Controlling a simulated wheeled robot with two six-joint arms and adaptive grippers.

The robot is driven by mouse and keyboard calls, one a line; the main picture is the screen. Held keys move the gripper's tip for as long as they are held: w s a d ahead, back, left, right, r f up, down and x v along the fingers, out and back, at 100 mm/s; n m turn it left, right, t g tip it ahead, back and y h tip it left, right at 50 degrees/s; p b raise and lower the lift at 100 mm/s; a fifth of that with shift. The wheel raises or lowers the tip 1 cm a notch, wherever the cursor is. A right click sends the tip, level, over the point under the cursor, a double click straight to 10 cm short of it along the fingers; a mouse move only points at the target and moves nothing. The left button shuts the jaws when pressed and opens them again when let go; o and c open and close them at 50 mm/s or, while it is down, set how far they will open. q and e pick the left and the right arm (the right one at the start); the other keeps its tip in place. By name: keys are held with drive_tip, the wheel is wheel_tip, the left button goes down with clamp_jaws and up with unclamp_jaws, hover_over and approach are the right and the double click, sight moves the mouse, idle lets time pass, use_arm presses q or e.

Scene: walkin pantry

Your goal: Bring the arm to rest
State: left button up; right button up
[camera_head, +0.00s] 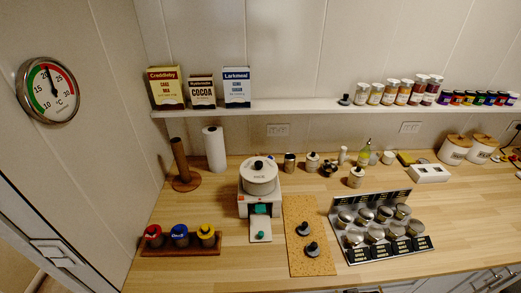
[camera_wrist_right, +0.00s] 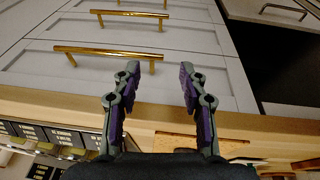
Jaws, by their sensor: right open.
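My right gripper (camera_wrist_right: 159,68) shows in the right wrist view. Its two purple-and-grey fingers are apart, with nothing between them. They are seen against the wooden counter edge (camera_wrist_right: 165,115) and white drawer fronts with brass handles (camera_wrist_right: 108,52). I cannot tell how far the fingers are from the drawers. Neither gripper shows in the head view, and my left gripper is in no frame.
The counter (camera_head: 190,257) holds a spice rack (camera_head: 343,254) of jars, a cork mat (camera_head: 310,267) with two dark knobbed pieces, a scale with a white pot (camera_head: 259,181), and three colour-lidded jars on a wooden tray (camera_head: 180,251). A shelf (camera_head: 290,106) holds boxes and jars.

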drive_tip(key=s+d+f+g+b, duration=0.15)
drive_tip(key=s+f, duration=0.25)
drive_tip(key=f, duration=0.9)
drive_tip(key=s+d+f+t+b, duration=0.15)
drive_tip(key=s+f, duration=0.35)
drive_tip(key=f, duration=0.8)
drive_tip(key=s+f+g+b, duration=0.1)
drive_tip(key=s+f+b, duration=0.1)
drive_tip(key=s+f, duration=0.9)
drive_tip(key=s, duration=0.2)
drive_tip(key=shift+s+a+g, duration=0.15)
drive_tip(key=shift+s+g, duration=0.15)
drive_tip(key=shift+g, duration=0.1)
